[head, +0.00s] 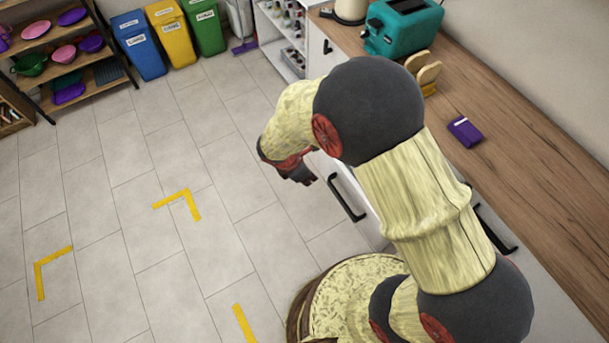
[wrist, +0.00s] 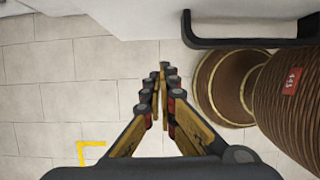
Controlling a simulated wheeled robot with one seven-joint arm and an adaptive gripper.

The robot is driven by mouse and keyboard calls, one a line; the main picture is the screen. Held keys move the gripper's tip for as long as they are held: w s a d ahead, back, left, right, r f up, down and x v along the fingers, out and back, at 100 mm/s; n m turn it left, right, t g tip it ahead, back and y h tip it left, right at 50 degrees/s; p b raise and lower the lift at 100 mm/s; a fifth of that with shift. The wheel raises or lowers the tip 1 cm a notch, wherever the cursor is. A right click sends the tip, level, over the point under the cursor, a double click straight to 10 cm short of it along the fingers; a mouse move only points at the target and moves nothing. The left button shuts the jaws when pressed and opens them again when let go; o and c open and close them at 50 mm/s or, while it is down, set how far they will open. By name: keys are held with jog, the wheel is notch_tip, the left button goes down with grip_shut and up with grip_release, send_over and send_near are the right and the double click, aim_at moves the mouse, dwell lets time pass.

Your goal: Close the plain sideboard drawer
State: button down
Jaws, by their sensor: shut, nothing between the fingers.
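The sideboard has white fronts under a wood top (head: 520,165). A white drawer front (head: 326,167) with a long black bar handle (head: 347,197) shows left of my arm in the head view. My arm hides much of the sideboard, so I cannot tell how far this drawer stands out. In the wrist view a white panel (wrist: 130,22) and a black handle (wrist: 250,43) lie along the top. My gripper (head: 298,177) is shut and empty, over the floor just left of the white front. Its closed fingertips (wrist: 163,70) point toward the panel in the wrist view.
A second black handle (head: 495,228) shows right of my arm. A teal toaster (head: 401,27) and a purple packet (head: 465,131) are on the top. Bins (head: 138,43) and a shelf rack (head: 65,55) stand at the back. The tiled floor (head: 140,200) at left is free.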

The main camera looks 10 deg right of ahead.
aim_at(325, 172)
jog(key=shift+w+d+f+b, duration=0.25)
jog(key=shift+d+f, duration=0.05)
jog(key=shift+d, duration=0.45)
jog(key=shift+w+d+f+b, duration=0.25)
jog(key=shift+w+d, duration=0.05)
jog(key=shift+d, duration=0.4)
jog(key=shift+w+d+f+b, duration=0.25)
jog(key=shift+d+f, duration=0.05)
jog(key=shift+d, duration=0.45)
jog(key=shift+d, duration=0.1)
jog(key=w+d+p, duration=0.3)
jog(key=d, duration=0.7)
jog(key=w+d+p, duration=0.3)
jog(key=w+d, duration=0.1)
jog(key=d, duration=0.6)
jog(key=w+d+p, duration=0.4)
jog(key=d, duration=0.6)
jog(key=shift+w+d, duration=0.1)
jog(key=shift+d, duration=0.25)
jog(key=shift+r, duration=0.1)
